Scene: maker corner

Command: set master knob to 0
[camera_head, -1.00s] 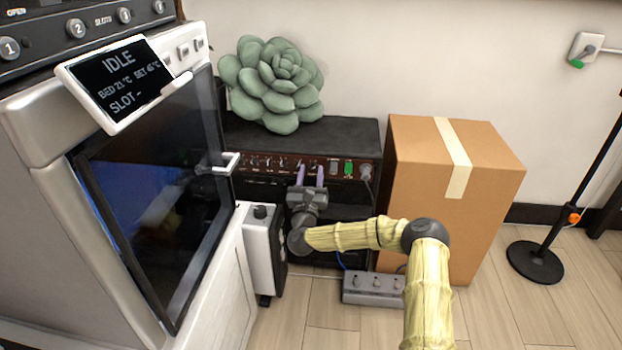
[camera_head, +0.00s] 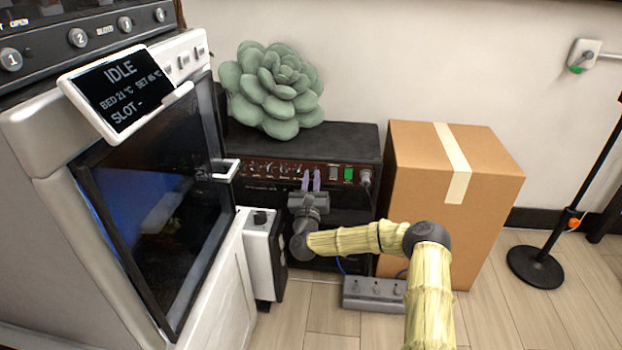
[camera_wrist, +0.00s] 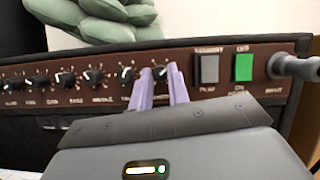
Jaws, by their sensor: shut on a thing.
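The black amplifier (camera_head: 345,140) has a brown front panel with a row of several small black knobs. My gripper (camera_head: 311,176) is at this panel, and its purple fingers (camera_wrist: 161,80) reach up to the rightmost knob (camera_wrist: 159,71) in the wrist view. The fingers are shut on that knob, one on each side. Its label is hidden behind the fingers, so I cannot read whether it says master. A pale pointer mark shows on its top, but its exact setting is too small to tell.
Right of the knob are a grey standby switch (camera_wrist: 208,68), a green switch (camera_wrist: 243,67) and a plugged jack (camera_wrist: 290,66). A green succulent plush (camera_head: 275,88) sits on the amplifier. A cardboard box (camera_head: 420,210) stands to the right, a white oven-like machine (camera_head: 50,210) to the left.

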